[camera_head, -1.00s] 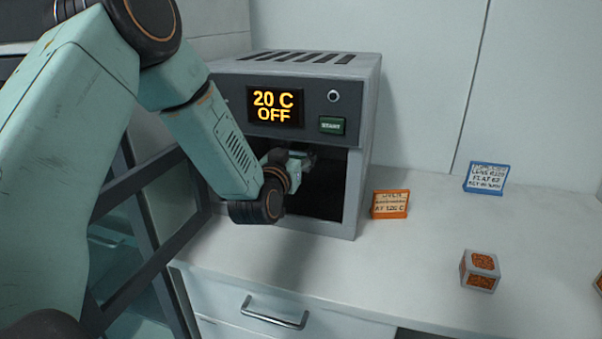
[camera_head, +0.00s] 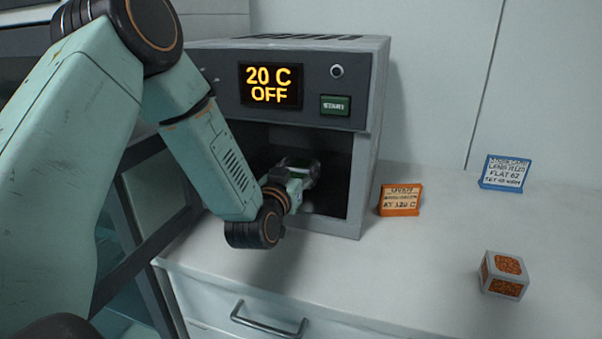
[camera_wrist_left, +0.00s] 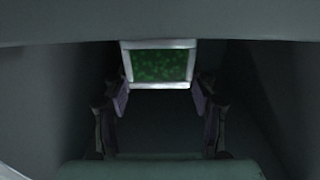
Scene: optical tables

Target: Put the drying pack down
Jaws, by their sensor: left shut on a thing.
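My left gripper (camera_head: 298,175) reaches into the open front of the oven (camera_head: 362,150). In the left wrist view the two fingers (camera_wrist_left: 160,95) sit on either side of a drying pack (camera_wrist_left: 160,66), a pale-framed block with a green grainy face. The gripper is shut on it. In the head view the pack is small and dim inside the chamber, partly hidden by the gripper. I cannot tell whether it touches the oven floor. My right gripper is not in view.
The oven display (camera_head: 270,86) reads 20 C OFF, beside a green start button (camera_head: 335,105). An orange sign (camera_head: 400,200) and a blue sign (camera_head: 504,173) stand to the right. An orange-grained pack (camera_head: 504,274) sits on the white counter (camera_head: 400,270). A drawer handle (camera_head: 268,322) is below.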

